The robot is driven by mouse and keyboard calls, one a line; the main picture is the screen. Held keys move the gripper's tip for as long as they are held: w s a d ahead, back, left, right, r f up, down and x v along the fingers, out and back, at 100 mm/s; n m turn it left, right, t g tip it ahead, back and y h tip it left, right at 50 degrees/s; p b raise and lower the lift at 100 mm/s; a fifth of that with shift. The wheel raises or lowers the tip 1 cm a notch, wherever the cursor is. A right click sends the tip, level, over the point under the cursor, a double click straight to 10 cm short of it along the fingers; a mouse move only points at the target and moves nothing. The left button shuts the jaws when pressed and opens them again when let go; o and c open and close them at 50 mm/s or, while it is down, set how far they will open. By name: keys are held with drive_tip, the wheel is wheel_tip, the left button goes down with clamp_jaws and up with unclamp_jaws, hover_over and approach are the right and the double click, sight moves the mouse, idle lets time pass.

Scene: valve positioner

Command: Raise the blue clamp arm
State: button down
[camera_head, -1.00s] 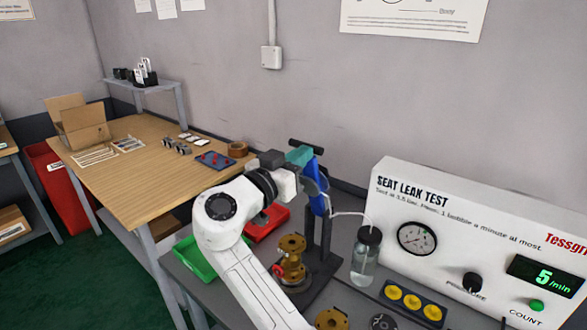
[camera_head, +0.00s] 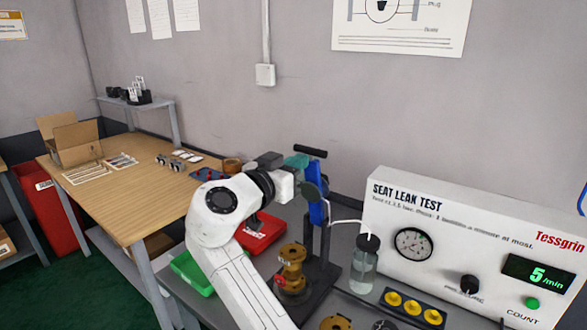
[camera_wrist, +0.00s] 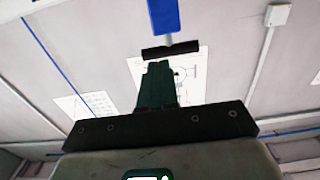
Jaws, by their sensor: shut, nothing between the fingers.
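The blue clamp arm (camera_head: 316,212) stands nearly upright on its dark post (camera_head: 326,248) above the brass valve (camera_head: 292,262). Its black crossbar handle (camera_head: 310,151) is at the top. In the wrist view the blue arm (camera_wrist: 164,15) comes in from the top edge, with the black handle (camera_wrist: 171,50) across its end. My gripper (camera_head: 299,161) is at the upper part of the clamp arm, just below the handle in the picture. Its teal fingers (camera_wrist: 157,68) are together and hold nothing. Their tips show close to the handle; I cannot tell whether they touch it. My gripper partly hides the clamp arm.
A glass bottle (camera_head: 364,266) with a tube stands right of the post, before the white leak tester (camera_head: 470,235). Red (camera_head: 262,238) and green (camera_head: 192,272) trays lie left of the valve. A wooden table (camera_head: 150,205) is further left.

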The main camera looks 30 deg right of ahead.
drive_tip(key=b+v, duration=0.2)
drive_tip(key=v, duration=0.8)
drive_tip(key=shift+a, duration=0.2)
drive_tip(key=shift+s, duration=0.1)
